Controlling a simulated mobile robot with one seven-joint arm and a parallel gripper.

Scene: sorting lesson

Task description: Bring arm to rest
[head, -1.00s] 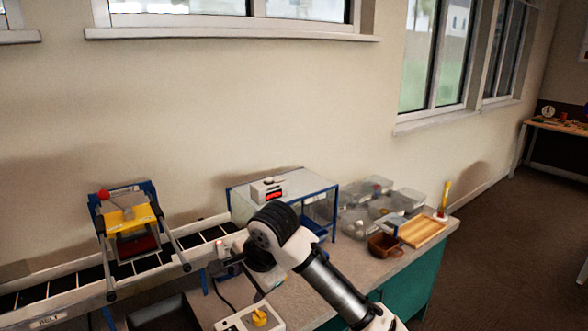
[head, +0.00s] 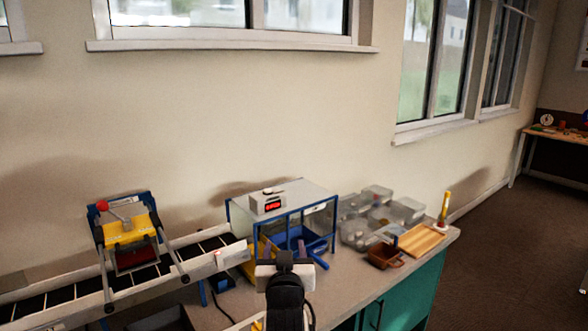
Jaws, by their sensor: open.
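My gripper (head: 287,249) shows at the bottom centre of the head view, seen from behind, with its two fingers pointing away from me and apart. It is open, and I see nothing between the fingers. It is in front of the blue-framed clear case (head: 318,222) on the bench. My dark wrist hides part of the bench below it.
A conveyor (head: 75,292) with a yellow and blue gate (head: 127,233) runs along the left. Clear bins (head: 361,235), a brown basket (head: 383,256) and a wooden tray (head: 421,240) stand at the right of the bench (head: 350,281). A blue scoop-like thing (head: 314,259) is near my gripper.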

